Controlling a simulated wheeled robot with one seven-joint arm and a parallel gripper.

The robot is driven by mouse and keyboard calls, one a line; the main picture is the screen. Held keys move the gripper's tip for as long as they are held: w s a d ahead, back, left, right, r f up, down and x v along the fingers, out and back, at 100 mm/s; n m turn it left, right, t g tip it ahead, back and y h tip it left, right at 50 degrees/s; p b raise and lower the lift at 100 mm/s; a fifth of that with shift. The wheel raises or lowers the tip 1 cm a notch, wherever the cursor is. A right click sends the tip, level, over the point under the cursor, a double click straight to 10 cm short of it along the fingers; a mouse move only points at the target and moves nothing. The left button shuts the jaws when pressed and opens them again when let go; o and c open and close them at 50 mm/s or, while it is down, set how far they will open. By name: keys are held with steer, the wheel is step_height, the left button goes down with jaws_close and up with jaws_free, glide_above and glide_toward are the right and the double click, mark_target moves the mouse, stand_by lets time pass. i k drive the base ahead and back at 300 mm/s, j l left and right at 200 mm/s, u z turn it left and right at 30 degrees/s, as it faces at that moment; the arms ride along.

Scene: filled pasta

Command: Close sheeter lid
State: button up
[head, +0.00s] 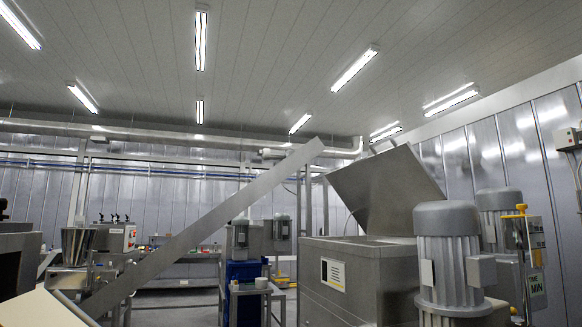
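A grey steel lid (388,190) stands raised and tilted back in the head view, right of the middle, with a small handle at its top edge. It is open above a boxy steel machine (345,280) that bears a pale label. I cannot tell for sure that this machine is the sheeter. A long flat metal panel (200,235) also slants up from the lower left, by a cream surface (40,310); what it belongs to is unclear. My gripper is not in view.
A large grey motor (448,255) stands close at the right front, with another motor (498,215) behind it. A blue bin (244,275) and a steel table (180,255) are farther back. A steel hopper (76,245) stands at left. The floor is mostly hidden.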

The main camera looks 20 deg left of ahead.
mark_target(381, 190)
steer(key=i+j+u, duration=0.1)
steer(key=i+j, duration=0.25)
steer(key=j, duration=0.2)
steer(key=i+j+u, duration=0.15)
steer(key=i+j, duration=0.2)
steer(key=j, duration=0.15)
